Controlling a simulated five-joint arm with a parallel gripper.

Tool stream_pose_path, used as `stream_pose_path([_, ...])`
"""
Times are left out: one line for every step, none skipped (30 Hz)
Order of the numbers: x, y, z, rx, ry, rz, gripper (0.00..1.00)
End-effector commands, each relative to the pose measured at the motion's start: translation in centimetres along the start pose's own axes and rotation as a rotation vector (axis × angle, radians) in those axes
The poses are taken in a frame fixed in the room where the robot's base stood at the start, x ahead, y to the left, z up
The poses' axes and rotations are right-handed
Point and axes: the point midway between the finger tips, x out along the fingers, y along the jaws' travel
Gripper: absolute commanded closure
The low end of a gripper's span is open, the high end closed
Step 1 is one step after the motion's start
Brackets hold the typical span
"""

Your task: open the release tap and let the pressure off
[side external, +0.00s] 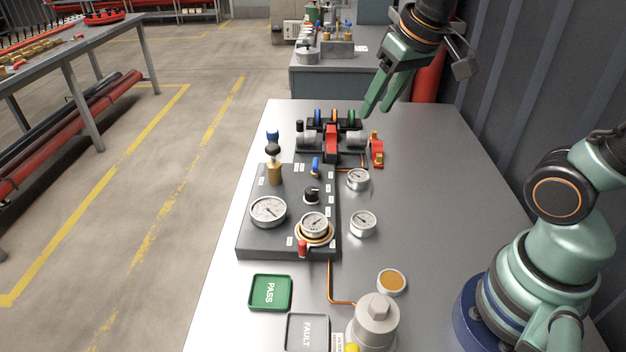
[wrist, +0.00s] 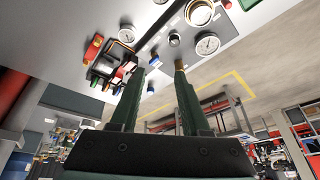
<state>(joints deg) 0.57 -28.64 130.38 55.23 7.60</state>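A dark panel (side external: 252,239) on the grey table carries several fittings. A brass valve with a black knob (side external: 273,150) stands upright at its far left, and a small blue lever (side external: 316,166) sits near its far right. A red-handled fitting (side external: 302,249) is at the near edge. I cannot tell which is the release tap. My gripper (side external: 377,109) is above the far right of the table, empty, with fingers apart. In the wrist view the open fingers (wrist: 159,72) show the panel beyond them. Gauges (side external: 268,211) and (side external: 315,224) are on the panel; their readings are too small to read.
A pump assembly with a red part (side external: 331,143) and coloured rings stands at the table's far end, below my gripper. Loose gauges (side external: 363,223), a green PASS tray (side external: 270,293), a grey FAULT tray (side external: 307,333) and a grey filter housing (side external: 375,318) stand nearer.

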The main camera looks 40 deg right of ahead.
Motion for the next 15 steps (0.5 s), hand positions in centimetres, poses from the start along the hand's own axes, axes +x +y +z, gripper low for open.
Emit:
stream_pose_path([0.4,0.0,-1.2,0.036,-0.028,0.006,0.54])
stream_pose_path([0.6,-0.1,-1.9,0.059,-0.043,0.009,0.54])
stream_pose_path([0.9,-0.1,-2.7,0.09,-0.061,0.013,0.54])
stream_pose_path([1.2,-0.1,-3.4,0.113,-0.075,0.017,0.54])
stream_pose_path([1.5,-0.1,-4.0,0.136,-0.09,0.021,0.54])
stream_pose_path([1.9,-0.2,-4.8,0.166,-0.107,0.027,0.54])
stream_pose_path([2.4,-0.2,-5.4,0.189,-0.122,0.032,0.54])
stream_pose_path([2.8,-0.2,-6.0,0.213,-0.136,0.037,0.54])
stream_pose_path([3.4,-0.2,-6.8,0.243,-0.152,0.044,0.54])
stream_pose_path([3.9,-0.2,-7.3,0.265,-0.167,0.05,0.54])
stream_pose_path([4.4,-0.1,-7.9,0.289,-0.18,0.056,0.54])
stream_pose_path([5.2,-0.1,-8.6,0.32,-0.197,0.064,0.54])
stream_pose_path([5.8,-0.1,-9.1,0.342,-0.211,0.071,0.54])
stream_pose_path([6.4,-0.1,-9.6,0.364,-0.223,0.078,0.54])
stream_pose_path([7.3,0.0,-10.1,0.394,-0.241,0.087,0.54])
